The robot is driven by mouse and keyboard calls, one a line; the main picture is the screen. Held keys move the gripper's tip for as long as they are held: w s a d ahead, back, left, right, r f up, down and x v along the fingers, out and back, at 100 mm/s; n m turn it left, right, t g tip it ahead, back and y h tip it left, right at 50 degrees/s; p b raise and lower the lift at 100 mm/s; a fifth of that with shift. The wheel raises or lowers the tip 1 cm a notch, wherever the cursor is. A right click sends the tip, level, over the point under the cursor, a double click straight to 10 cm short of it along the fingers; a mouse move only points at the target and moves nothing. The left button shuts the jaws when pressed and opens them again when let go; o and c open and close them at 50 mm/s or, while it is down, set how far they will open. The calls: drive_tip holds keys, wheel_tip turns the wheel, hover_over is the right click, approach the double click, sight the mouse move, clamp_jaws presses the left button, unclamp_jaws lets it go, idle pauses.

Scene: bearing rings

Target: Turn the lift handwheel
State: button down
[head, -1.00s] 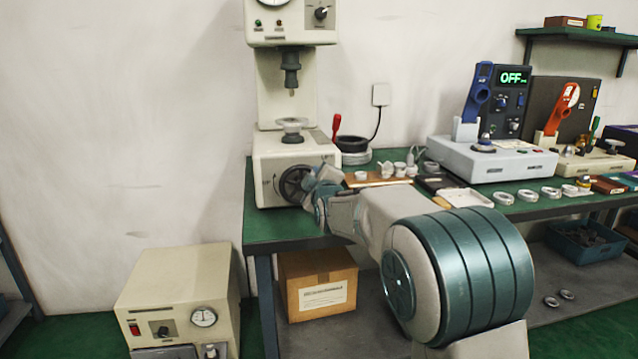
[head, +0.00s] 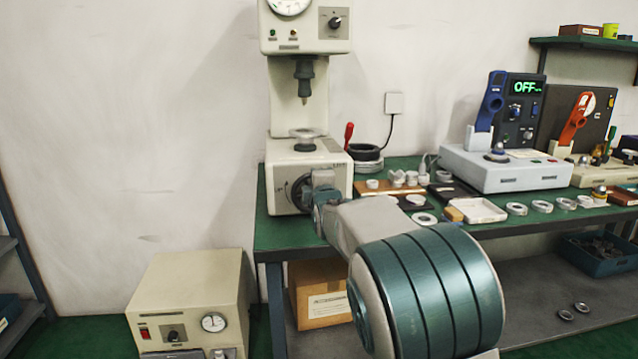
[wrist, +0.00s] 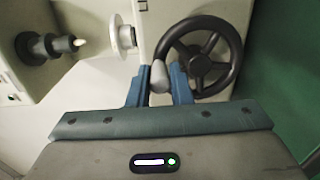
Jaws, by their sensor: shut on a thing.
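The lift handwheel (wrist: 236,50) is a black spoked wheel on the front of the cream press (head: 283,162). In the head view the handwheel (head: 298,192) is partly hidden by my wrist. My gripper (wrist: 160,82) has its two blue fingers on either side of the wheel's grey knob handle (wrist: 159,77), at the rim's edge nearest the wheel's left in the wrist view. The fingers are shut on this knob. In the head view my gripper is at the wheel, but its fingertips are hard to make out. A round anvil (head: 305,140) stands on top of the press base, below the spindle (head: 304,80).
The green bench (head: 270,230) holds a red-handled tool (head: 348,135), several rings (head: 517,209), a white tray (head: 478,210) and a grey tester (head: 505,168) reading OFF. A cream cabinet (head: 190,290) stands on the floor at left. A cardboard box (head: 318,290) sits under the bench.

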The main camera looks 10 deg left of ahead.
drive_tip(key=shift+r, duration=0.1)
drive_tip(key=c, duration=1.3)
unclamp_jaws()
drive_tip(key=shift+s, duration=0.1)
drive_tip(key=p+v, duration=0.2)
drive_tip(key=v, duration=1.1)
drive_tip(key=shift+s+d, duration=0.1)
drive_tip(key=shift+s, duration=0.25)
